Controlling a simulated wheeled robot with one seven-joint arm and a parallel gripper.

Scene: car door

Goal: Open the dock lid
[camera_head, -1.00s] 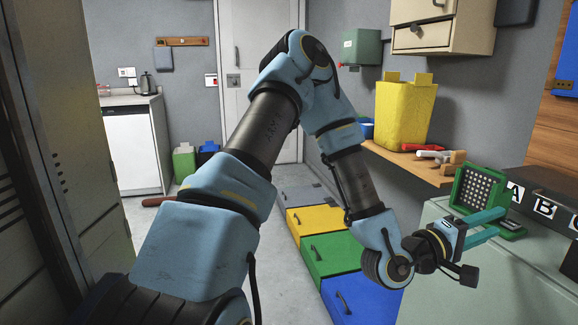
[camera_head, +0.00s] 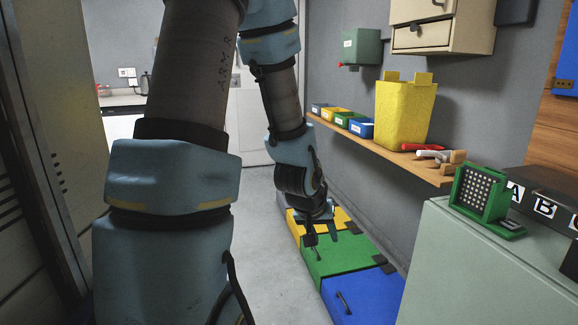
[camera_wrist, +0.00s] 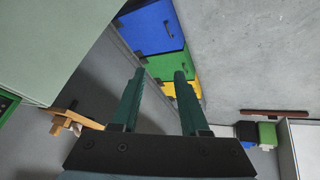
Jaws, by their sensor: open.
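No part is clearly marked as the dock lid, so I cannot tell which one it is. Several floor boxes with dark handles stand in a row along the right wall: yellow (camera_head: 336,219), green (camera_head: 345,256) and blue (camera_head: 362,297), with a grey one mostly hidden behind my arm. Their tops look shut. A green device with a dotted panel (camera_head: 481,192) stands upright on the pale green cabinet. My gripper (camera_head: 331,241) is open and empty, in front of the yellow and green boxes in the head view. Its fingers also show in the wrist view (camera_wrist: 158,76), with the blue box (camera_wrist: 156,25) beyond.
A wooden shelf (camera_head: 385,152) above the boxes holds small bins, a yellow container (camera_head: 404,115) and tools. The pale green cabinet (camera_head: 470,270) stands at the right. The floor (camera_head: 268,265) left of the boxes is clear.

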